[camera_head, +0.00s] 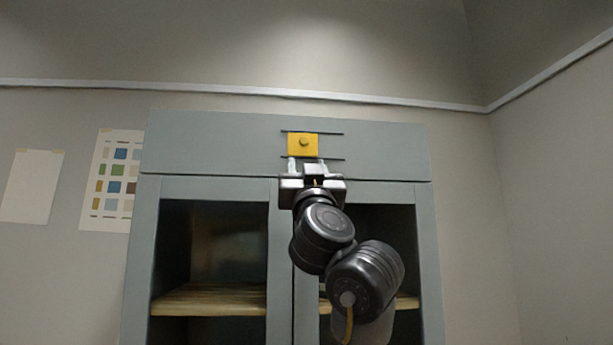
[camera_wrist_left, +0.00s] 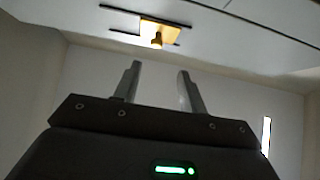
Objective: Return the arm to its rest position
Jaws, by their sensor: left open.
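My left gripper (camera_head: 307,164) is raised in front of the grey cabinet, just below a yellow sliding plate with a round knob (camera_head: 303,144). In the left wrist view the two fingers (camera_wrist_left: 157,85) are apart with nothing between them. The yellow plate (camera_wrist_left: 162,28) shows beyond the fingertips there, between two dark rails. In the head view the fingertips appear close under the plate; whether they touch it I cannot tell. My left arm reaches up from the lower right of the picture. My right gripper is not in view.
The grey cabinet (camera_head: 220,150) has two open-looking bays with a wooden shelf (camera_head: 210,300) behind the arm. A color chart (camera_head: 113,180) and a blank sheet (camera_head: 32,187) hang on the wall at left. The wall right of the cabinet is bare.

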